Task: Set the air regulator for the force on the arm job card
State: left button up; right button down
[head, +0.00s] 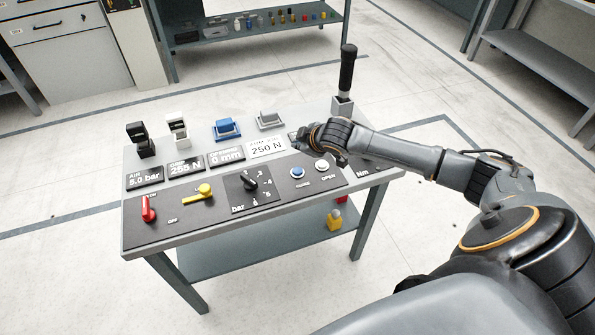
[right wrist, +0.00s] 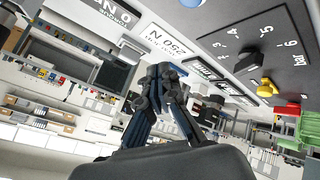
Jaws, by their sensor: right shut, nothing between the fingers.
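The air regulator is a black knob (head: 249,182) on a dark dial plate marked in bar, on the sloped panel; it also shows upside down in the right wrist view (right wrist: 250,63). I cannot tell exactly where its pointer stands. The white arm job card (head: 266,148) reads 250 N and also shows in the right wrist view (right wrist: 165,38). The AIR display (head: 144,177) reads 5.0 bar. The GRIP display (head: 186,167) reads about 255 N. My right gripper (head: 312,141) is shut and empty above the panel, right of the card and apart from the knob. My left gripper is out of view.
A red lever (head: 148,209) and a yellow lever (head: 204,190) sit left of the dial. A blue button (head: 297,172) and a white button (head: 322,165) sit right of it. A black-handled lever (head: 347,72) stands at the back right. Clamp-like blocks (head: 227,128) line the back edge.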

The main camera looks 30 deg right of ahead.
jog(key=b, duration=0.7)
send_over(299, 172)
notch_tip(299, 172, down, 6)
jog(key=shift+f, duration=1.05)
jog(key=shift+f, duration=0.2)
jog(key=shift+f, duration=0.25)
jog(key=shift+f, duration=0.6)
dwell(1.4)
dwell(2.7)
jog(key=shift+r+p, duration=1)
jog(key=shift+p, duration=0.1)
